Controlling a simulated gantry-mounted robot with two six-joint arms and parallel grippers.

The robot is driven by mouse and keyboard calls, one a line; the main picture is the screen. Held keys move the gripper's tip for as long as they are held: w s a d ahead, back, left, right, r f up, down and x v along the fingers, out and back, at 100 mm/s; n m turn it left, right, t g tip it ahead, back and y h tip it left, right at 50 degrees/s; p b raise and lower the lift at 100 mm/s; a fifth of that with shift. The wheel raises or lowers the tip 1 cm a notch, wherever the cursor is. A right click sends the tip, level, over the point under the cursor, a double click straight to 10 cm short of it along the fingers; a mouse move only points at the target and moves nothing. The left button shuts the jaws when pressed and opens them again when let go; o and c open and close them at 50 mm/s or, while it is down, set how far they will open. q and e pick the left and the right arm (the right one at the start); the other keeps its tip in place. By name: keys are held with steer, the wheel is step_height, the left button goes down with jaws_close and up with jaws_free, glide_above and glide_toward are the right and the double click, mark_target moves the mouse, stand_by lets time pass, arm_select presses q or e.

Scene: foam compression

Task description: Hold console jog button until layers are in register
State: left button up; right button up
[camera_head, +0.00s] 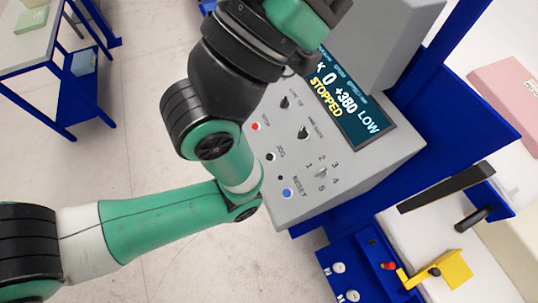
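The grey console (345,185) stands in the middle, its sloped panel facing me. Its dark display (352,100) reads "0", "+380 LOW" and "STOPPED", with some text hidden by my arm. A black button (270,156) sits beside a label that looks like JOG. A red button (256,127) is above it and a blue button (288,193) below it, by a RESET label. My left arm reaches in from the left, passes close to the panel's left edge and leaves at the top. Its gripper does not show. My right gripper does not show either.
Black knobs (303,133) and a numbered selector (320,172) share the panel. A blue machine frame (440,130) stands right of it, with a black bar (447,187), a yellow bracket (455,268) and a pink block (505,85). A blue-legged table (50,55) is at upper left.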

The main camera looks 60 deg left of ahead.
arm_select(q)
jaws_close()
stand_by(1.5)
